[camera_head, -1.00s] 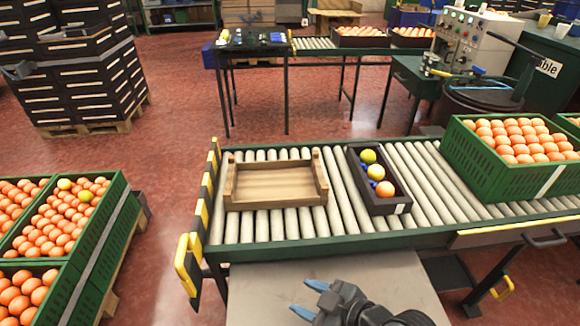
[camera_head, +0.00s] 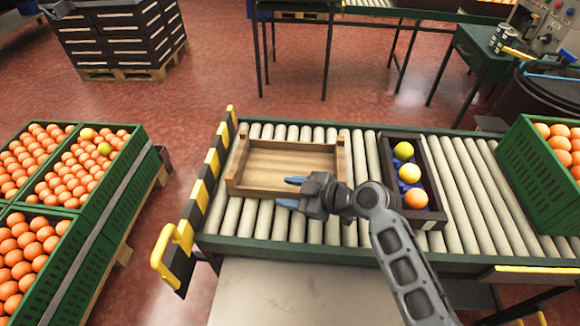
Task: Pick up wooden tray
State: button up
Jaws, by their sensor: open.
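The wooden tray (camera_head: 285,158) is shallow, rectangular and empty. It lies flat on the roller conveyor, near its left end. My gripper (camera_head: 288,192) is open, with two blue fingertips pointing left. My gripper and wrist hide part of the tray's near side and near right corner.
A dark box (camera_head: 431,216) with a few round fruits stands on the rollers right of the tray. A green crate of oranges (camera_head: 540,180) is at the far right. A yellow-black striped barrier (camera_head: 203,190) edges the conveyor's left end. Green crates of oranges (camera_head: 118,195) stand left.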

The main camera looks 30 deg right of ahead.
aim_at(277, 191)
jog(key=shift+x, duration=1.85)
jog(key=shift+s+f, duration=0.1)
jog(key=shift+c, duration=0.5)
grip_shut()
